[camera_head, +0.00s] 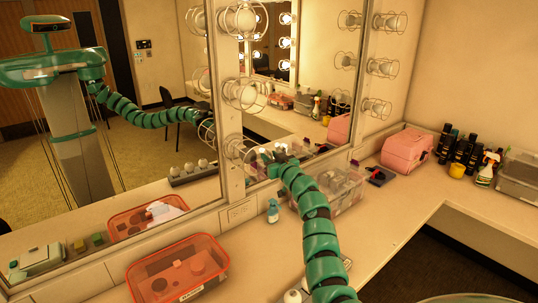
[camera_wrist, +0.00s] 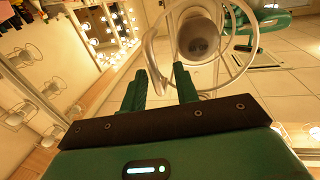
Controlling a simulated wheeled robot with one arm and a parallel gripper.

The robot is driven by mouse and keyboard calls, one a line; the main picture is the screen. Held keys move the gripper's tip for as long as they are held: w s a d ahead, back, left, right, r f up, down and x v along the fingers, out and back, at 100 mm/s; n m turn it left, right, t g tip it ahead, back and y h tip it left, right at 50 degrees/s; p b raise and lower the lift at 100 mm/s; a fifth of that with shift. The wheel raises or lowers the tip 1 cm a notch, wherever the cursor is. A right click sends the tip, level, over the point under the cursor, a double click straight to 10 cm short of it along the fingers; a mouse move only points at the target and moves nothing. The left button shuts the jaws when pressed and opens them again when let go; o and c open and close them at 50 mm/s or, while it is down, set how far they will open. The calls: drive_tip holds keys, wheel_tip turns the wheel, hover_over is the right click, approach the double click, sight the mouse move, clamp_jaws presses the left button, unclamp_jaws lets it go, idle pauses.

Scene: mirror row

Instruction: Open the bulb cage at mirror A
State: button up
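A column of round bulbs in white wire cages runs up the post between two mirrors in the head view. My gripper (camera_head: 281,157) is just right of the lowest caged bulb (camera_head: 237,147). No label marks which mirror is A.
On the counter below are an orange tub (camera_head: 178,272), a small blue bottle (camera_head: 273,211) and a clear bin (camera_head: 345,190). A pink case (camera_head: 407,149) and dark bottles (camera_head: 462,150) stand at the right. Other caged bulbs (camera_head: 243,93) sit above my gripper.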

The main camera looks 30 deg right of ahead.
drive_tip(key=shift+w+d, duration=0.2)
drive_tip(key=shift+w, duration=0.8)
drive_tip(key=shift+c, duration=0.2)
clamp_jaws()
